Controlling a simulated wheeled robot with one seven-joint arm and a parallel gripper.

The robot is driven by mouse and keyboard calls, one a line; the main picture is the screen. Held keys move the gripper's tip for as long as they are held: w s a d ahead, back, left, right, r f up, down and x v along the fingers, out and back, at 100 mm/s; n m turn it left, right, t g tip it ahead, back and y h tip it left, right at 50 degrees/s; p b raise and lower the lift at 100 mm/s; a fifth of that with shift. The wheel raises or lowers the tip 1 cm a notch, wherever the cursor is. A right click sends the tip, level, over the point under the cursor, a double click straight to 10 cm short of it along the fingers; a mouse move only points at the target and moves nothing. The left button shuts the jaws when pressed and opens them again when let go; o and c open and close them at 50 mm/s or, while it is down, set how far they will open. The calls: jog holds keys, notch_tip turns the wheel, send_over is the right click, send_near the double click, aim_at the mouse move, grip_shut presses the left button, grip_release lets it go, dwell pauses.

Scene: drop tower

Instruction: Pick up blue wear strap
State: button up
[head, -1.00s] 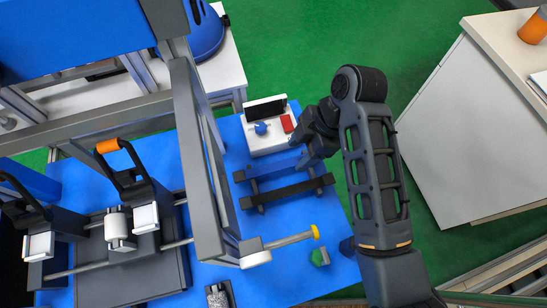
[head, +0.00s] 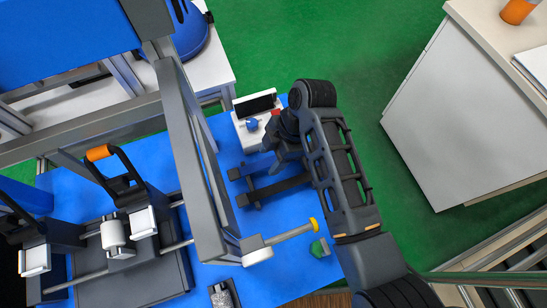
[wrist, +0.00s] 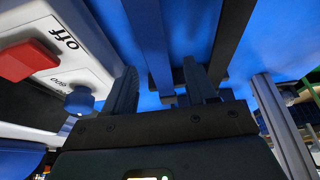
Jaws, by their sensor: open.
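The blue wear strap (head: 243,171) lies behind a black strap (head: 247,198) on the blue table, close to the control box. My gripper (head: 272,168) is low over the blue strap and hides its middle and right part in the head view. In the wrist view, my gripper (wrist: 160,68) is open, with one finger on each side of the blue strap (wrist: 148,35). The black strap (wrist: 233,35) runs just outside the right finger. I cannot tell whether either finger touches the blue strap.
A white control box (head: 240,127) with a red button (wrist: 30,60) and blue knob (wrist: 80,100) stands close to the left finger. A grey frame post (head: 195,165) rises left of the straps. A yellow-tipped rod (head: 290,234) and green piece (head: 319,248) lie in front.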

jog(key=shift+c, duration=0.2)
grip_shut()
jog(key=shift+r, duration=0.15)
